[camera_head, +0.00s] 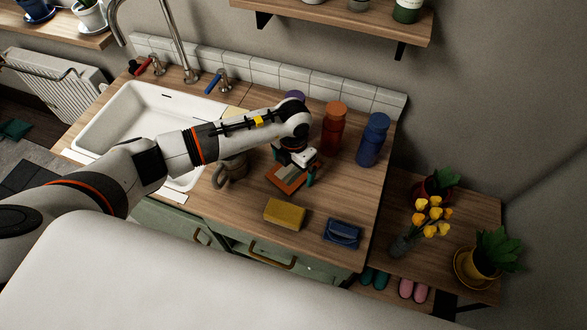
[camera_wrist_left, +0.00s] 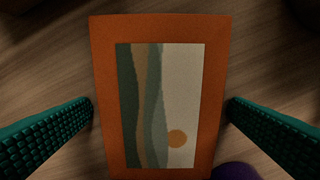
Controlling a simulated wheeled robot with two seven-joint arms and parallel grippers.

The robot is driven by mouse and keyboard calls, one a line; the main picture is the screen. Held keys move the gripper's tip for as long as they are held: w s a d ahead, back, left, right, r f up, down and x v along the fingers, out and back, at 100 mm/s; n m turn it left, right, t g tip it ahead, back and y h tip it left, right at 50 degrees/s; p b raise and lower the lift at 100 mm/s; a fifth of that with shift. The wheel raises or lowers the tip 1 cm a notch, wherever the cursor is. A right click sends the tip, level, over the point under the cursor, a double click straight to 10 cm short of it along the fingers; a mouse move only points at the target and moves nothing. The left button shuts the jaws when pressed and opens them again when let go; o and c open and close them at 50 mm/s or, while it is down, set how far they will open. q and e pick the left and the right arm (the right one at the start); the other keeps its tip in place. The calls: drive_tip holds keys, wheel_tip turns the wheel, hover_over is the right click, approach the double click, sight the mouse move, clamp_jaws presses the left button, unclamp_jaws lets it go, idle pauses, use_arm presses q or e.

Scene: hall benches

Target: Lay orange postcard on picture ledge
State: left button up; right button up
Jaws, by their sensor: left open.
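The orange postcard (camera_head: 283,184) lies on the wooden counter, partly hidden under my left gripper (camera_head: 296,168). In the left wrist view the postcard (camera_wrist_left: 107,100) has an orange border around a picture of green, tan and pale bands with an orange sun. My left gripper (camera_wrist_left: 160,106) is open, with one green ridged finger on each side of the card and a gap to both long edges. It holds nothing. A wooden wall shelf (camera_head: 335,22) is at the top of the head view; I cannot tell whether it is the picture ledge. My right gripper is not in view.
A yellow block (camera_head: 285,214) and a dark blue item (camera_head: 342,233) lie nearer the counter's front. Red-brown (camera_head: 333,130) and blue (camera_head: 372,140) bottles stand behind the gripper. A mug (camera_head: 232,168) is left, beside the white sink (camera_head: 118,118). A lower table (camera_head: 410,190) holds plants.

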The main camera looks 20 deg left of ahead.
sight(293, 169)
use_arm(q)
drive_tip(key=shift+c, duration=0.6)
drive_tip(key=c, duration=0.8)
drive_tip(key=shift+c, duration=0.2)
drive_tip(key=shift+r, duration=0.15)
drive_tip(key=shift+w+r, duration=0.1)
drive_tip(key=shift+r, duration=0.15)
wheel_tip(293, 169, up, 17)
drive_tip(key=b, duration=0.4)
drive_tip(key=s+a+f+m, duration=0.1)
drive_tip(key=s+m, duration=0.4)
drive_tip(key=m, duration=1)
drive_tip(key=s+a+f+m, duration=0.1)
drive_tip(key=s+a+m, duration=0.2)
drive_tip(key=m, duration=1.3)
drive_tip(key=s, duration=0.3)
drive_tip(key=shift+s+a+f, duration=0.15)
drive_tip(key=shift+s, duration=0.15)
